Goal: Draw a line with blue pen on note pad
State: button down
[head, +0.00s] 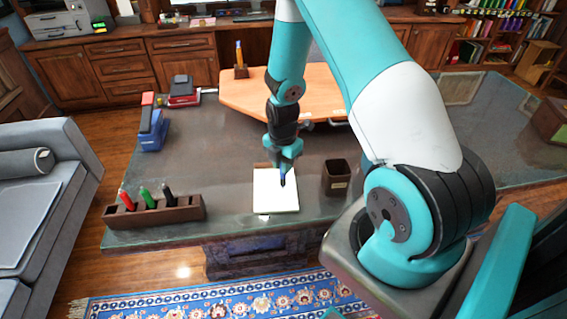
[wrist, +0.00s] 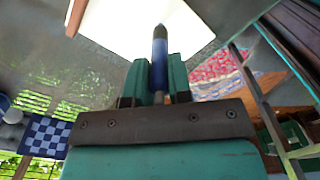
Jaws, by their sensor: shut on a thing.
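My gripper (head: 286,164) is shut on the blue pen (head: 283,180) and holds it tip down over the white note pad (head: 272,200). The pad lies on the dark desk near its front edge. The wrist view shows the blue pen (wrist: 159,62) between the two green fingers (wrist: 157,78), pointing toward the white pad (wrist: 140,18). The pen tip overlaps the pad in both views; I cannot tell whether it touches the paper. No mark shows clearly on the pad.
A wooden pen holder (head: 155,212) with red, green and black pens stands left of the pad. A dark wooden cup (head: 336,177) stands close on the right. A blue and red stapler-like object (head: 152,128) sits farther back left. Bare desk (head: 225,165) lies between.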

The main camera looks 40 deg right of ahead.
jog(key=shift+w+a, duration=0.3)
jog(key=shift+a, duration=0.15)
jog(key=shift+w, duration=0.1)
jog(key=shift+w+a, duration=0.4)
jog(key=shift+a, duration=0.15)
jog(key=shift+w+a, duration=0.4)
jog(key=shift+a, duration=0.1)
jog(key=shift+w+a, duration=0.45)
jog(key=shift+a, duration=0.1)
